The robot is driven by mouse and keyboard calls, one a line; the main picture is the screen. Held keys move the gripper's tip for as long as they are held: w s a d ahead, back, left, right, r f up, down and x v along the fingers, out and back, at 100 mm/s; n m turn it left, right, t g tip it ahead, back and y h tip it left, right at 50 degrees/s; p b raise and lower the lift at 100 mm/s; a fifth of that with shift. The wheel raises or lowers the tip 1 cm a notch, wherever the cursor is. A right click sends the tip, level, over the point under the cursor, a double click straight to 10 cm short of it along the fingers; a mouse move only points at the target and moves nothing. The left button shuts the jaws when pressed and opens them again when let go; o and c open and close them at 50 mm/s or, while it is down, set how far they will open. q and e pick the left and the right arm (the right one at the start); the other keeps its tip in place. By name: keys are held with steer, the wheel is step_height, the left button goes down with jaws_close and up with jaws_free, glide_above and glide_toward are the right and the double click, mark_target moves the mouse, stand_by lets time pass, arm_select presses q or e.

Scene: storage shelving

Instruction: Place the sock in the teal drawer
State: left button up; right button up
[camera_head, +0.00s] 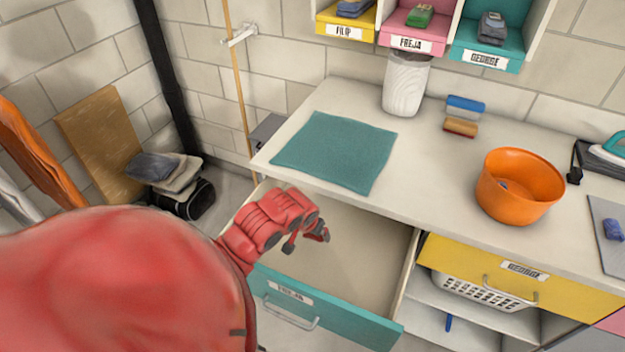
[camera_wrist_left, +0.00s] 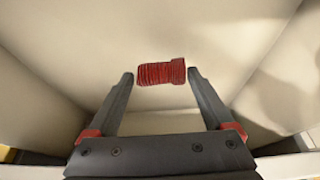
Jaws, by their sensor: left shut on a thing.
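My left gripper (camera_head: 308,238) reaches in from the left over the open teal drawer (camera_head: 335,308), which is labelled FREJA and has a bare beige inside. In the left wrist view the gripper (camera_wrist_left: 161,74) is shut on a red, ribbed, rolled sock (camera_wrist_left: 161,73), held crosswise between the fingertips. Pale drawer surfaces fill the background there. I cannot tell how far the sock is above the drawer bottom. In the head view the sock is largely hidden by the gripper. My right gripper is not in view.
The counter above the drawer bears a teal mat (camera_head: 335,150), a white bin (camera_head: 406,85) and an orange bowl (camera_head: 520,185). A closed yellow drawer (camera_head: 520,275) is to the right, with a white basket (camera_head: 480,291) below. Labelled cubbies (camera_head: 415,40) hang on the wall.

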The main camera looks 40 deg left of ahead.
arm_select(q)
steer(key=shift+f, duration=2.45)
steer(key=shift+f, duration=0.15)
steer(key=o, duration=1.1)
steer(key=v, duration=1.2)
steer(key=shift+d+p, duration=0.1)
steer(key=shift+p, duration=0.25)
